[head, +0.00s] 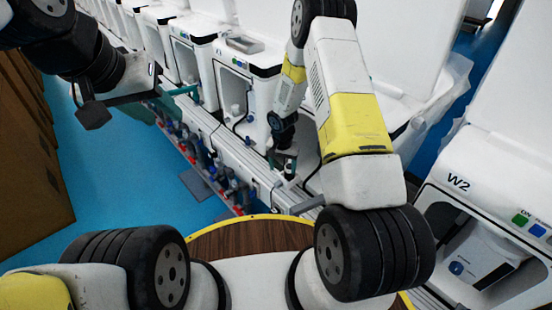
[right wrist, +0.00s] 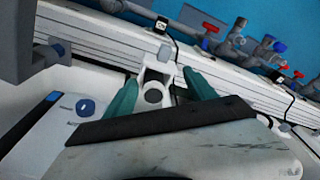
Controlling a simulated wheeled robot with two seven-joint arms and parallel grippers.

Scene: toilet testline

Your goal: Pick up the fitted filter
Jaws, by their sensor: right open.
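In the right wrist view, my right gripper (right wrist: 160,77) is open, with its two teal fingers apart. In the head view, my right gripper (head: 287,167) points down at the front rail of the toilet line, and the fitting is not clear there.
White toilet units (head: 240,85) stand in a row along a pale metal rail (head: 245,160). Pipes with red and blue valves (head: 208,155) run below it. A W2 unit (head: 490,205) stands at the right. Blue floor (head: 120,190) is free at the left, beside brown cabinets (head: 30,150).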

